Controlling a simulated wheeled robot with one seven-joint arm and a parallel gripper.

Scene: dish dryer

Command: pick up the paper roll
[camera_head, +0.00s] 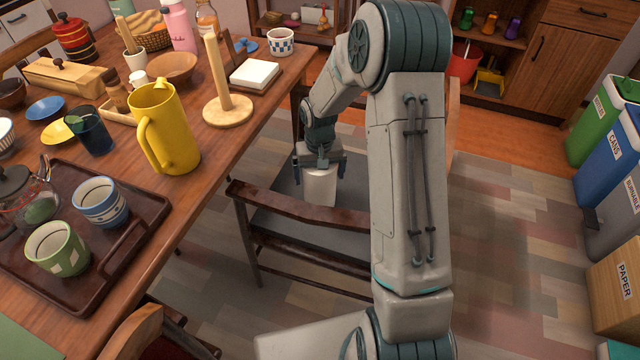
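The paper roll (320,188) is a short white cylinder, upright over the grey seat of the wooden chair. Whether its base touches the seat is hard to tell. My gripper (321,170) points down over it from above. One finger is at the roll's left side and the other at its right side, near its top. The fingers are about a roll's width apart. Whether they press on the roll or stand slightly clear is too small to see.
The chair's curved dark backrest rail (300,225) runs in front of the roll. The dining table (215,155) at left holds a wooden holder with an upright peg (228,110), a yellow pitcher (165,130) and a dark tray (150,205). Bins (608,150) stand at far right. Floor between is clear.

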